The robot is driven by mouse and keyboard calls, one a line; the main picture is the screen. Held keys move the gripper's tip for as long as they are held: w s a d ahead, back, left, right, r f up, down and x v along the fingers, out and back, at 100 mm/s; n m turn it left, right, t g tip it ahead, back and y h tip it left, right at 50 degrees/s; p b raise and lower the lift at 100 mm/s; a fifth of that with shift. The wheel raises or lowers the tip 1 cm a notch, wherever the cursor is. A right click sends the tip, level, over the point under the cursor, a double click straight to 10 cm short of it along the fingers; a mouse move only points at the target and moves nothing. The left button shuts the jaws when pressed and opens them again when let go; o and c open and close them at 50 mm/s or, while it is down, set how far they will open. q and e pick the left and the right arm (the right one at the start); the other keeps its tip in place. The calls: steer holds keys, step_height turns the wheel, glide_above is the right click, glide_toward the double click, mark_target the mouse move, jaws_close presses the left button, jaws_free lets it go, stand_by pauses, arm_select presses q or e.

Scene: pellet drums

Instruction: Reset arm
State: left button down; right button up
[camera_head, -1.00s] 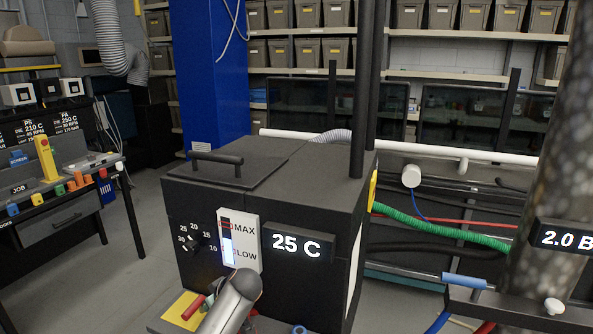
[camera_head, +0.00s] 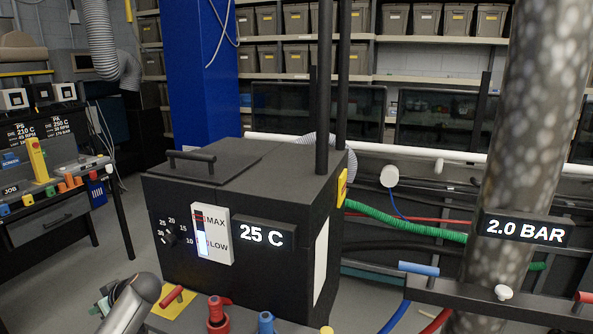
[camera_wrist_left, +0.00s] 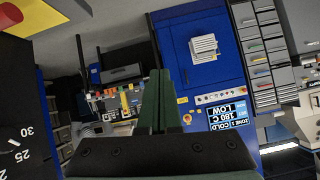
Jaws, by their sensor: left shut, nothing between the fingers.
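My left arm (camera_head: 132,303) rises from the bottom edge of the head view, left of centre, in front of the black box. Its gripper (camera_head: 101,306) shows only as a small greenish piece beside the grey link, partly hidden. In the left wrist view, the green fingers of my left gripper (camera_wrist_left: 158,101) are pressed together with nothing between them. My right gripper is in neither view.
The black box (camera_head: 225,195) reads 25 C and has a dial, a level gauge and a lid handle. Red and blue valves (camera_head: 218,314) stand at its front. A speckled column (camera_head: 525,120) with a 2.0 BAR display stands right. A blue cabinet (camera_wrist_left: 200,75) shows in the wrist view.

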arm_select(q)
steer(key=s+a+r+n+g+y, duration=0.15)
steer(key=s+a+r, duration=0.25)
steer(key=a, duration=0.5)
steer(key=s+a+r+n+g+y, duration=0.1)
steer(key=s+a+r+y, duration=0.2)
steer(key=a, duration=0.7)
steer(key=s+d+f+m+t+h, duration=0.4)
steer(key=d+f+m, duration=0.4)
steer(key=f, duration=0.4)
steer(key=s+d+f+m+t+h, duration=0.4)
steer(key=d+f+m, duration=0.3)
steer(key=d+f, duration=0.5)
steer(key=s+d+f+m+h, duration=0.2)
steer(key=s+d+m+h, duration=0.2)
steer(key=s+d, duration=0.45)
steer(key=s+d+f+m+h, duration=0.25)
steer(key=s+d+h, duration=0.25)
steer(key=s+d, duration=0.35)
steer(key=d+r+n, duration=0.1)
steer(key=d+n, duration=0.3)
steer(key=d, duration=0.7)
steer(key=shift+s+d+t+h, duration=0.3)
steer(key=shift+d+t+h, duration=0.05)
steer(key=shift+d, duration=0.05)
